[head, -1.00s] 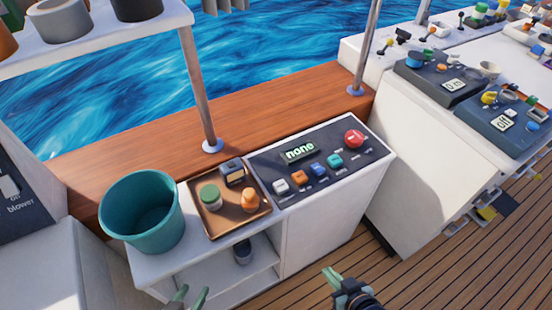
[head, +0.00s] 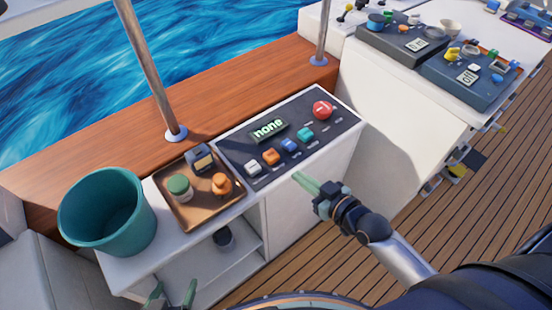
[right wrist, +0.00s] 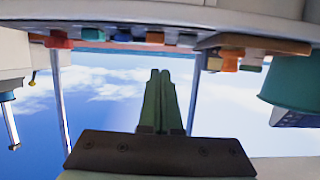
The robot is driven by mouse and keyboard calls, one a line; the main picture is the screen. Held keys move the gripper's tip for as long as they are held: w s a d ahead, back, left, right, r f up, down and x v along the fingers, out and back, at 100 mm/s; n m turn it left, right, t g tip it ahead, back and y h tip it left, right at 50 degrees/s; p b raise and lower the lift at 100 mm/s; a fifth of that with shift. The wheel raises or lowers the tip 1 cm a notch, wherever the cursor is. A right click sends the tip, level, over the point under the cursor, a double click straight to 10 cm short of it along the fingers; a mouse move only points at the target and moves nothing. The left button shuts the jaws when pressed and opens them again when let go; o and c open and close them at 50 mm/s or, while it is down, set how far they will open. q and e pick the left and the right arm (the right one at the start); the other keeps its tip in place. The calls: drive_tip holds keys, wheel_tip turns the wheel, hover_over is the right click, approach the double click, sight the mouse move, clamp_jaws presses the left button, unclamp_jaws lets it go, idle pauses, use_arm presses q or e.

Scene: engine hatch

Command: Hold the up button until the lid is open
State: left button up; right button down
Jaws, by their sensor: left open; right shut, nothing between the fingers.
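The dark control panel (head: 330,143) lies on top of the white cabinet. It has a display (head: 268,130) reading "none", a white button (head: 252,167), an orange button (head: 270,156), a blue button (head: 289,145), a teal button (head: 305,134) and a red round button (head: 322,109). Their small labels are unreadable, so I cannot tell which is up. No hatch lid is recognizable. My right gripper (head: 302,180) is shut and empty, by the panel's front edge, apart from the buttons; its fingers show in the right wrist view (right wrist: 161,95). My left gripper (head: 172,291) is open and empty at the bottom.
A brown tray (head: 176,214) with small items sits left of the panel, beside a teal bucket (head: 107,215). A metal post (head: 150,75) rises behind. More consoles (head: 468,76) stand at the right. The deck floor (head: 400,215) is open in front.

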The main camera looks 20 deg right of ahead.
drive_tip(key=r, duration=0.1)
drive_tip(key=w+r, duration=0.1)
drive_tip(key=w, duration=0.1)
drive_tip(key=shift+w+d+r+t+y, duration=0.1)
drive_tip(key=shift+d+r+t+y, duration=0.2)
drive_tip(key=shift+r+t, duration=0.1)
drive_tip(key=shift+w+a, duration=0.1)
hover_over(271, 157)
drive_tip(key=s+d, duration=0.1)
drive_tip(key=s, duration=0.1)
wheel_tip(271, 157, down, 2)
drive_tip(key=shift+d+f+b, duration=0.1)
drive_tip(key=shift+f+b, duration=0.05)
drive_tip(key=shift+b, duration=0.3)
drive_tip(key=f, duration=0.1)
drive_tip(key=f+b, duration=0.1)
drive_tip(key=f, duration=0.1)
drive_tip(key=shift+w+f, duration=0.2)
drive_tip(key=shift+w, duration=0.15)
drive_tip(key=shift+f, duration=0.4)
